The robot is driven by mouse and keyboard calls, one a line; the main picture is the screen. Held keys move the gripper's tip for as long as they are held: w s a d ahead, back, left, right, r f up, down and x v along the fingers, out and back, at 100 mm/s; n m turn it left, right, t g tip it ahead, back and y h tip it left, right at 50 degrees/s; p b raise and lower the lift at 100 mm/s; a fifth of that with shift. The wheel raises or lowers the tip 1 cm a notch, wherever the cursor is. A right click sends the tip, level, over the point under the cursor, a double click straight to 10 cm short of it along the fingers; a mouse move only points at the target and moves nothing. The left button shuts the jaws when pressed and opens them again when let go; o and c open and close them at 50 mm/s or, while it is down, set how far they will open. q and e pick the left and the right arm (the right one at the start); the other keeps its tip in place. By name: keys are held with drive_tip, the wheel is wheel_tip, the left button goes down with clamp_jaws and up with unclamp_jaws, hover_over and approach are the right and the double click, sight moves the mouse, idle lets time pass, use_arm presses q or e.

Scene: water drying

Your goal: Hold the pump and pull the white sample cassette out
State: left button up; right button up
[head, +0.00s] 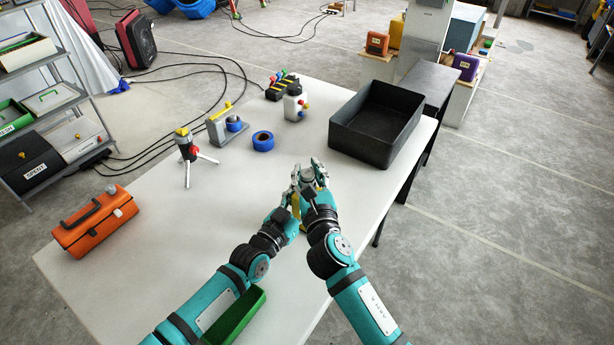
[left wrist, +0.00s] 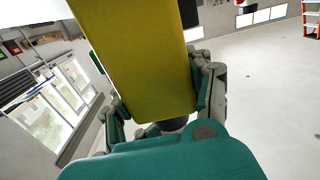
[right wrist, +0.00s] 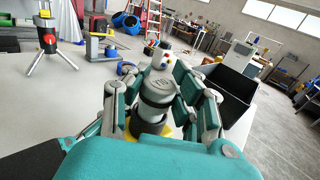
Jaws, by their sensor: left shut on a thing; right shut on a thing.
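The pump shows as a yellow body (left wrist: 145,60), which fills the middle of the left wrist view; a little of it shows in the head view (head: 296,211). My left gripper (head: 288,211) is shut on this yellow body. A pale grey-white cylinder with a dark band (right wrist: 158,88), seemingly the sample cassette, stands above the yellow part in the right wrist view. My right gripper (head: 310,178) is shut around that cylinder, its fingers on both sides. The two grippers are close together over the table, and they hide most of the pump and the join between the two parts.
A black bin (head: 345,136) stands at the table's (head: 150,255) right rear. A blue tape roll (head: 263,141), a tripod device (head: 187,149) and a white bottle (head: 294,104) stand behind the grippers. An orange toolbox (head: 92,224) is at left, a green tray (head: 236,318) near the front.

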sight(307, 172)
wheel_tip(307, 172, up, 9)
drive_tip(key=shift+r, duration=0.2)
drive_tip(key=shift+c, duration=0.2)
clamp_jaws()
use_arm(q)
drive_tip(key=o, duration=1.3)
